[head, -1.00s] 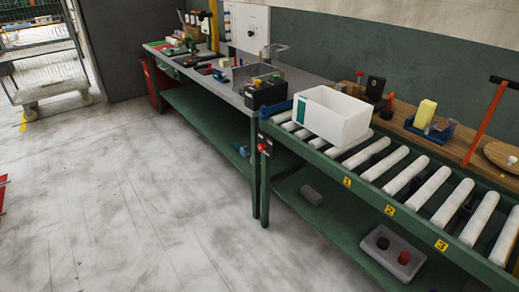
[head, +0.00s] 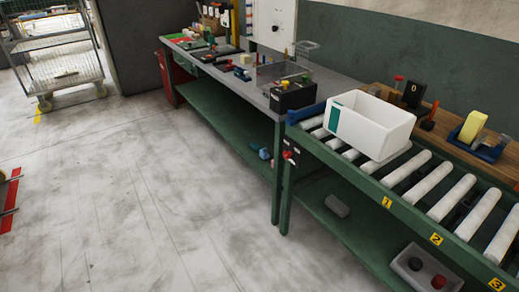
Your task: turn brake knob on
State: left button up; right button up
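A small red knob (head: 288,155) sits on the front of the green conveyor frame, at its left end near the leg, below a small dark switch plate. It is too small in the head view to tell which way it is turned. The roller conveyor (head: 412,211) runs from the middle to the lower right, with yellow tags 1, 2 and 3 on its front rail. Neither of my grippers is in view.
A white bin (head: 370,125) stands on the rollers. A green workbench (head: 215,72) with tools and a black box (head: 292,95) adjoins the conveyor. A wire cart (head: 60,65) stands at the upper left. The concrete floor (head: 140,190) in front is clear.

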aim_at(287, 155)
jog(key=i+j+u, duration=0.2)
jog(key=i+u, duration=0.15)
jog(key=i, duration=0.25)
jog(key=i+u, duration=0.3)
jog(key=i, duration=0.3)
jog(key=i+z, duration=0.25)
jog(key=i, duration=0.15)
jog(key=i+j+z, duration=0.2)
jog(key=i, duration=0.15)
jog(key=i+j+z, duration=0.4)
jog(key=z, duration=0.25)
jog(key=i+j+z, duration=0.2)
jog(key=z, duration=0.25)
jog(key=i+j+z, duration=0.2)
jog(key=z, duration=0.2)
jog(key=i+j+z, duration=0.1)
jog(key=j+z, duration=0.35)
jog(key=i+j+z, duration=0.1)
jog(key=j+z, duration=0.3)
jog(key=l, duration=0.1)
